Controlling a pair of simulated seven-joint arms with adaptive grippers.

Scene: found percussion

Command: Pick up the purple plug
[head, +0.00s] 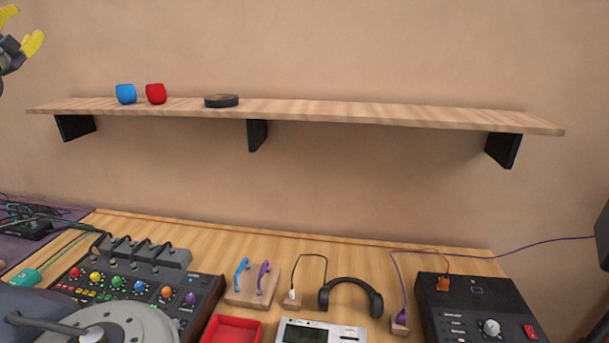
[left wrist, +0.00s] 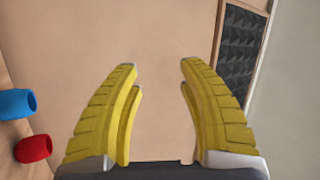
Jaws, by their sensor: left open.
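The purple plug (head: 401,318) sits upright in a small wooden block on the table, right of the headphones. A purple cable rises from it and runs off to the right. My left gripper (head: 20,28) is at the upper left of the head view, above the shelf's left end and far from the plug. In the left wrist view its yellow fingers (left wrist: 158,80) are spread apart with nothing between them. The plug does not show in the left wrist view. My right gripper is not in view.
A wooden shelf (head: 380,112) holds a blue cup (head: 126,94), a red cup (head: 156,93) and a dark disc (head: 221,101). Near the plug are headphones (head: 352,283) and a black box (head: 470,312) with an orange plug (head: 443,284). A mixer (head: 130,285) and a red tray (head: 232,330) stand further left.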

